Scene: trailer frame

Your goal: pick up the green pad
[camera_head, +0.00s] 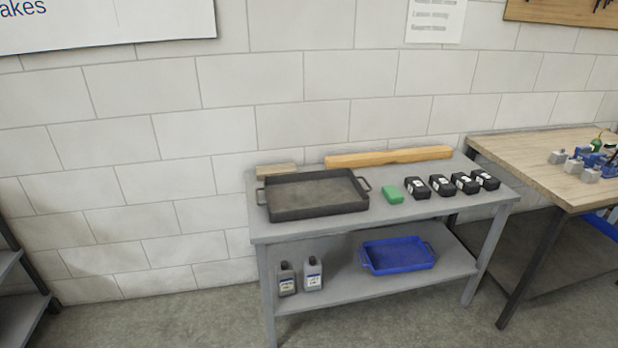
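The green pad (391,195) is a small green block. It lies flat on the top of the grey metal table (300,228), just right of the dark tray and left of a row of black boxes. Nothing covers it. Neither of my grippers shows in the head view.
The dark handled tray (316,211), several black boxes (441,185), a long wooden beam (388,157) and a short wooden block (276,170) share the tabletop. Below are a blue tray (399,255) and two grey bottles (312,274). A wooden workbench (546,167) stands at right.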

